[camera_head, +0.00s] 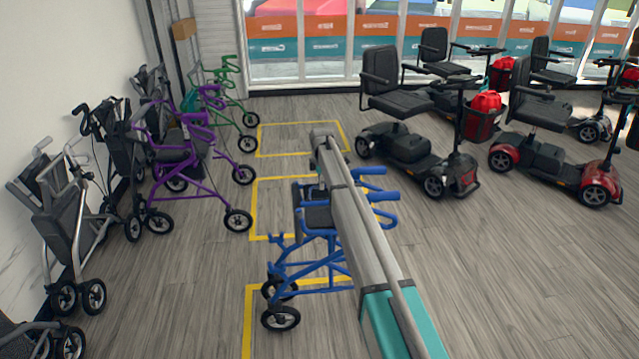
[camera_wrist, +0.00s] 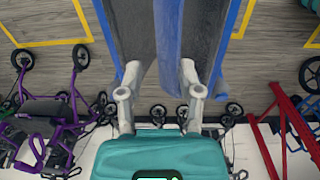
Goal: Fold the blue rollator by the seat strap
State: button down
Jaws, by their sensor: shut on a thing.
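The blue rollator (camera_head: 300,262) stands upright on the floor in the middle of the head view, behind my arm, which hides part of its frame. Its dark seat (camera_head: 316,215) shows left of my arm, and its blue handles are at the right. In the wrist view my gripper (camera_wrist: 160,78) has its two fingers on either side of the seat's grey panels (camera_wrist: 133,30) and a blue seat strap (camera_wrist: 168,45). It is shut on the strap.
Yellow floor outlines (camera_head: 253,140) mark bays around the rollator. A purple rollator (camera_head: 190,165), a green one (camera_head: 232,90) and grey ones (camera_head: 70,210) stand along the left wall. Mobility scooters (camera_head: 420,150) stand at the right. Clear floor lies at lower right.

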jog(key=shift+w, duration=0.8)
jog(key=c, duration=0.5)
grip_release()
jog(key=shift+f, duration=0.15)
jog(key=shift+c, duration=0.2)
jog(key=shift+w, duration=0.1)
